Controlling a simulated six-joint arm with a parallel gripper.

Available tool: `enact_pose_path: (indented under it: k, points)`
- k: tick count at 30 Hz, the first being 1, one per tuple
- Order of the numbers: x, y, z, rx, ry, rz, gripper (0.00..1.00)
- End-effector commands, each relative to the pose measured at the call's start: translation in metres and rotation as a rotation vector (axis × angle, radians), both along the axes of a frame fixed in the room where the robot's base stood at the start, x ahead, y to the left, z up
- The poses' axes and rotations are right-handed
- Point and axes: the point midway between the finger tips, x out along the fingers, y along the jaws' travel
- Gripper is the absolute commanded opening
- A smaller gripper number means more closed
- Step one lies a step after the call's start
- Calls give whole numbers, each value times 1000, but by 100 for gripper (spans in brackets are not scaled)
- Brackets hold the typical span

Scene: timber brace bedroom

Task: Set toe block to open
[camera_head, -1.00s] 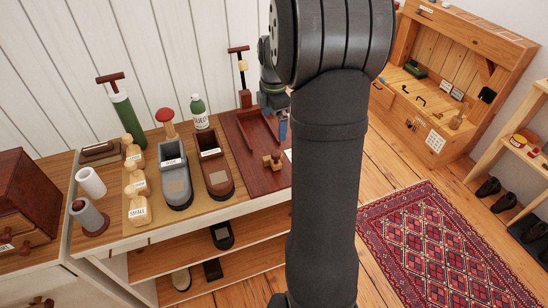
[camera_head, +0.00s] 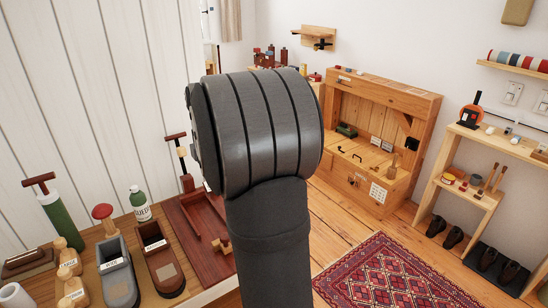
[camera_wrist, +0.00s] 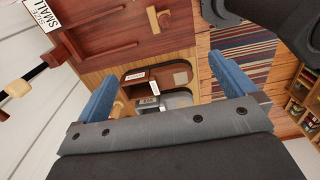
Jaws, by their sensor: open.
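A dark red board (camera_head: 186,212) with a raised tray-like frame lies at the right end of the workbench. A small light wooden block (camera_head: 221,245) stands near its front edge and looks like the toe block; I cannot tell its setting. In the wrist view, the board (camera_wrist: 120,40) fills the upper left, and a small wooden piece with a knob (camera_wrist: 160,18) shows at the top. My gripper (camera_wrist: 160,72) has its blue fingers wide apart, with nothing between them. It hangs over the bench, apart from the wooden piece. In the head view my arm hides it.
Grey (camera_head: 117,275) and brown (camera_head: 161,262) shoe-shaped holders stand left of the board, near a green bottle (camera_head: 140,203) and a green cylinder with a T-handle (camera_head: 62,218). A wooden cabinet (camera_head: 380,145) and patterned rug (camera_head: 395,275) lie right.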

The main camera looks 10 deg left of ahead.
Motion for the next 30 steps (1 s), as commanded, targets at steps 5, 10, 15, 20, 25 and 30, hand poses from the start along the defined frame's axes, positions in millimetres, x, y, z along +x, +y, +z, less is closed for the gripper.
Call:
enact_pose_path:
  k: [5, 10, 15, 20, 25, 30]
  points:
    - [0, 0, 0, 0, 0, 0, 86]
    - [0, 0, -1, 1, 2, -6, 53]
    - [-1, -12, -19, 28, 70, -182, 51]
    - [-5, -36, -54, 71, 233, -603, 51]
    - [-12, -59, -87, 83, 449, -1114, 51]
    - [-17, -81, -112, 43, 691, -1619, 51]
